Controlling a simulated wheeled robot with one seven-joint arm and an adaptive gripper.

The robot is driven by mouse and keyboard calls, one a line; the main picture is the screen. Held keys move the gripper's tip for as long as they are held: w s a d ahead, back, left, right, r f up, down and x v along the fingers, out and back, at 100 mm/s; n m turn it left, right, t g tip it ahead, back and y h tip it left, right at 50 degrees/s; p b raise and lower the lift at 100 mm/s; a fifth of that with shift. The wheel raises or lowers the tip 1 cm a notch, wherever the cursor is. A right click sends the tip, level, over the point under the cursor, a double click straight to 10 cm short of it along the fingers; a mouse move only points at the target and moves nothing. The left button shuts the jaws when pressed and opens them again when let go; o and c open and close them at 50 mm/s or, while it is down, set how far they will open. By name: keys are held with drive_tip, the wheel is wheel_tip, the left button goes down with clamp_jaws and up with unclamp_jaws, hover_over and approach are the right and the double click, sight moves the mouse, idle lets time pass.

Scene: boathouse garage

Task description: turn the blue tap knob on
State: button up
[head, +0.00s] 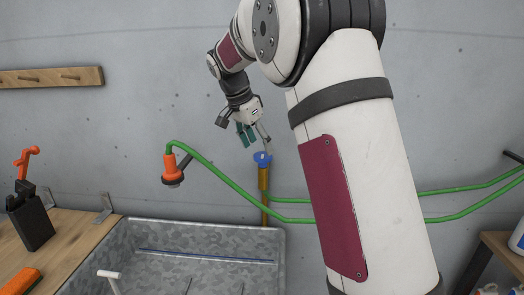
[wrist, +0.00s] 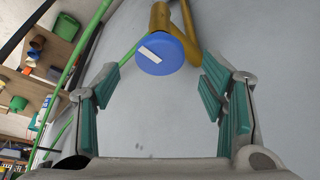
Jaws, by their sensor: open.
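The blue tap knob (head: 262,157) sits on top of an upright brass pipe (head: 264,184) against the grey wall, above the metal sink. In the wrist view the round blue knob (wrist: 160,54) has a white bar mark on its face and lies ahead of the fingers, slightly left of their middle. My gripper (head: 257,138) is close above the knob in the head view. In the wrist view my gripper (wrist: 163,95) is open, with its teal finger pads apart and nothing between them.
A green hose (head: 230,195) runs along the wall and ends in an orange nozzle (head: 172,170) left of the tap. The metal sink (head: 130,230) lies below. A wooden bench (head: 75,238) with a black can (head: 32,222) stands left. A wooden peg rail (head: 50,77) hangs upper left.

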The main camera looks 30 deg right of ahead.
sight(263, 155)
drive_tip(key=shift+x, duration=1.75)
drive_tip(key=c, duration=1.1)
